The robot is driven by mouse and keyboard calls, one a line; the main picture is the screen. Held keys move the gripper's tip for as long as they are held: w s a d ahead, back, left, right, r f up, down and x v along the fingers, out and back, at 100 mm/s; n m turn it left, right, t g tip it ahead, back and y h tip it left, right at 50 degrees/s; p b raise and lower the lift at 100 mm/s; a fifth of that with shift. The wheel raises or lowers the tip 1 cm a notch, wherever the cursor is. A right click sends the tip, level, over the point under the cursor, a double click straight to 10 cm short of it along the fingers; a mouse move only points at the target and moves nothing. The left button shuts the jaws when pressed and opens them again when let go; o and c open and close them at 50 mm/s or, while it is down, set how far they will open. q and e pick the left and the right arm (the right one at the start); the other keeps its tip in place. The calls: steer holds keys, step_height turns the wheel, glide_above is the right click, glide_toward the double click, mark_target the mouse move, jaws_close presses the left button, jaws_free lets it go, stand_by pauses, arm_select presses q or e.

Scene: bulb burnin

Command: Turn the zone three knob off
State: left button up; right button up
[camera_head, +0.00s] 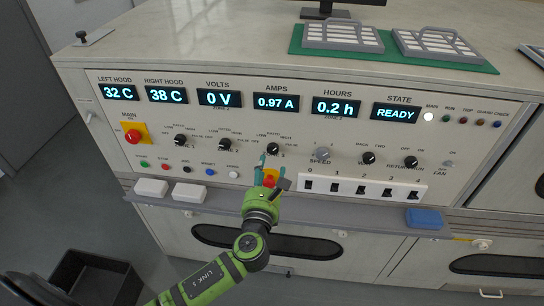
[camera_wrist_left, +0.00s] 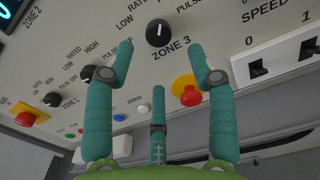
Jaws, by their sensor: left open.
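The zone three knob (camera_head: 273,149) is a black dial with a white mark on the panel, with setting labels around it. In the left wrist view the knob (camera_wrist_left: 158,33) stands above its ZONE 3 label, and its white mark points roughly up in that picture. My left gripper (camera_head: 268,164) is open in front of the panel, just below the knob. In the left wrist view its teal fingers (camera_wrist_left: 160,48) stand apart with nothing between them, and the knob shows beyond and between the two upper tips. No contact with the knob is visible. My right gripper is not in view.
A red push button on a yellow base (camera_wrist_left: 187,92) sits just below the knob, near my fingers. Two similar black knobs (camera_head: 224,144) (camera_head: 180,139) are to the left. The speed knob (camera_head: 322,153) and a white switch strip (camera_head: 362,189) are to the right. A ledge (camera_head: 300,203) runs below.

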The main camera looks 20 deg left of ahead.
mark_target(272, 151)
arm_select(q)
steer(key=x, duration=0.7)
steer(key=shift+r, duration=0.15)
jaws_close()
